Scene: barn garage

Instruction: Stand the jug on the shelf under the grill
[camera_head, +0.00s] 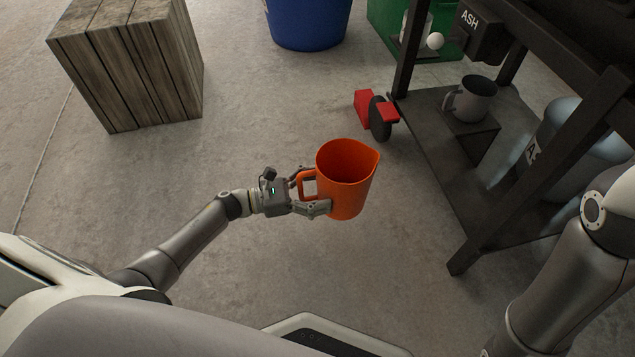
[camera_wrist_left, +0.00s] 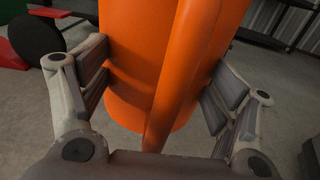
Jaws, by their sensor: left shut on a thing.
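An orange jug (camera_head: 346,180) with a handle and spout is held upright above the floor, left of the grill's shelf. My left gripper (camera_head: 311,193) is shut on the jug at its handle side. In the left wrist view the orange jug (camera_wrist_left: 150,65) fills the middle, with the gripper fingers (camera_wrist_left: 155,100) on both sides of it and the handle between them. The shelf under the grill (camera_head: 425,135) is dark and low. Part of my right arm shows at the right edge, but its gripper is out of view.
A wooden crate (camera_head: 130,60) and a blue tub (camera_head: 308,22) stand farther back.

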